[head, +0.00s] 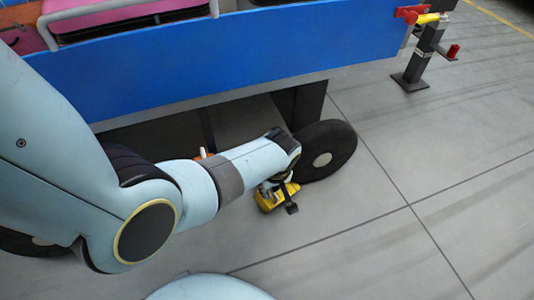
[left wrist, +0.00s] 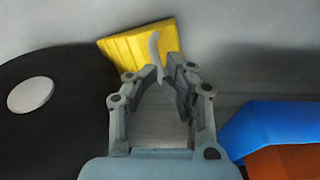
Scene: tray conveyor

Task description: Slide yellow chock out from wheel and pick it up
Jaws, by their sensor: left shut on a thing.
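The yellow chock (head: 267,203) is on the grey floor at the near side of the black wheel (head: 342,150) in the head view. In the left wrist view the chock (left wrist: 128,46) is just beyond my fingers, with the wheel (left wrist: 60,120) at its left. My left gripper (head: 284,190) is low over the chock, partly hidden by its own arm. In the left wrist view its fingers (left wrist: 165,76) are closed in at the chock, by a thin grey curved piece. I cannot tell whether chock and wheel touch. My right gripper is out of view.
The blue cart side (head: 220,50) hangs above the wheel and my left arm. A dark post with a foot (head: 411,82) stands at the upper right. Blue and orange shapes (left wrist: 270,130) lie right of my fingers. The floor (head: 440,220) at right is clear.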

